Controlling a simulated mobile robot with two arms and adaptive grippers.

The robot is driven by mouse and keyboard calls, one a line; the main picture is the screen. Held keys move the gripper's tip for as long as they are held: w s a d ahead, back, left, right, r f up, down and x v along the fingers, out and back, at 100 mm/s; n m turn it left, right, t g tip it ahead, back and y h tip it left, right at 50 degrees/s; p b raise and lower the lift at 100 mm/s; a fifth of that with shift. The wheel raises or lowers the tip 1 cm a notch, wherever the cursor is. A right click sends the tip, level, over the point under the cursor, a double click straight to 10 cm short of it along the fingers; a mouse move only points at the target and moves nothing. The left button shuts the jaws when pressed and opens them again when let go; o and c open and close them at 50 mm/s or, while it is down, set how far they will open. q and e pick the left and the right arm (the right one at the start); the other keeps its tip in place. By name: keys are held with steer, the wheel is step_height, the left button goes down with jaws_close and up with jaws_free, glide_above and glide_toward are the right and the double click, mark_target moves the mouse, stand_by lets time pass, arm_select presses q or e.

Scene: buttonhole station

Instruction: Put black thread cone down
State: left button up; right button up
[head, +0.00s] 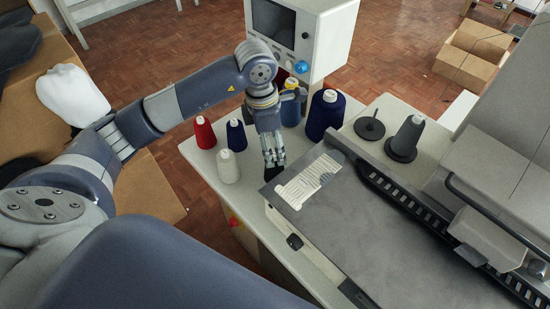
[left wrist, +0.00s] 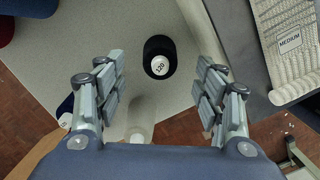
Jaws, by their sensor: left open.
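The black thread cone (left wrist: 160,46) stands upright on the pale table (left wrist: 120,25), its white top marked 120 in the left wrist view. My left gripper (head: 272,155) is open over the table. In the left wrist view its two fingers stand apart to either side of the cone, with clear gaps and no contact visible. In the head view the cone is mostly hidden by the gripper. My right gripper is not in view.
White (head: 228,168), navy (head: 236,136) and red (head: 204,133) cones stand left of the gripper. A large navy cone (head: 325,117) is behind right. A grey machine bed (head: 390,235) lies close right; a grey cone (head: 408,136) and an empty disc holder (head: 369,128) stand beyond.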

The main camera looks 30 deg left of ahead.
arm_select(q)
steer(key=shift+s+a+r, duration=0.1)
steer(key=shift+r, duration=0.85)
steer(key=shift+s+a+r, duration=0.1)
steer(key=shift+r, duration=0.8)
